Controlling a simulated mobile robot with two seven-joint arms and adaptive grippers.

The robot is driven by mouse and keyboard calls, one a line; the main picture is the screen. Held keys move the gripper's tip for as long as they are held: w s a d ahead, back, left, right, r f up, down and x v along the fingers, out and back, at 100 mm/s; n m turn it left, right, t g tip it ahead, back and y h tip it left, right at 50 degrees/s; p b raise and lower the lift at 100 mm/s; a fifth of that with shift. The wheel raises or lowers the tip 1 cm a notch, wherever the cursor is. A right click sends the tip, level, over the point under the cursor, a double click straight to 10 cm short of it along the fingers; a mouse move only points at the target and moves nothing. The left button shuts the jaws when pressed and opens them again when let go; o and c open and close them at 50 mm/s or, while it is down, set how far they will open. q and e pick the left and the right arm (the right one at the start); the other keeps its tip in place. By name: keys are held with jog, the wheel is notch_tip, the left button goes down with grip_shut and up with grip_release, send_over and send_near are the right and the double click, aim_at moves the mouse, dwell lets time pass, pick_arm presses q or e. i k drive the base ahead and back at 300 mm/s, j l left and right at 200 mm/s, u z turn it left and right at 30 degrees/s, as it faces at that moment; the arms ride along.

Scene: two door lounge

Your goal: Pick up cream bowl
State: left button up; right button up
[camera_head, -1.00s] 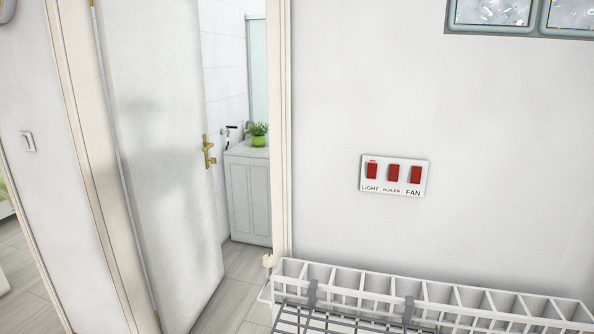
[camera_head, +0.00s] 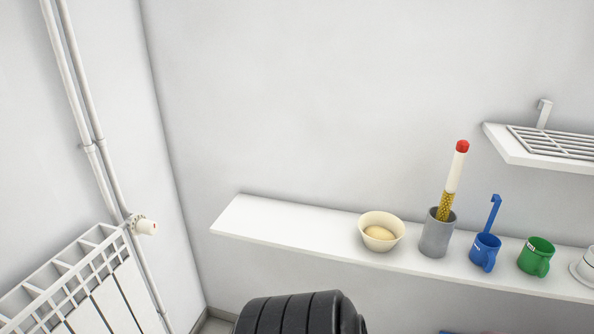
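The cream bowl (camera_head: 367,223) stands upright on a white wall shelf (camera_head: 270,221), left of a grey cup. A rounded pale yellow thing lies inside it. A dark ribbed part, which looks like mine, shows at the bottom edge below the shelf. Neither of my grippers can be made out in the head view.
Right of the bowl stand a grey cup (camera_head: 437,238) with a red-tipped stick, a blue mug (camera_head: 485,252), a green mug (camera_head: 537,257) and a white cup (camera_head: 586,266). A small rack shelf (camera_head: 550,148) hangs above right. A radiator (camera_head: 95,290) and pipes (camera_head: 85,110) are at left. The shelf's left end is bare.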

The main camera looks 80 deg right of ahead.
aim_at(380, 231)
jog(key=z, duration=3.25)
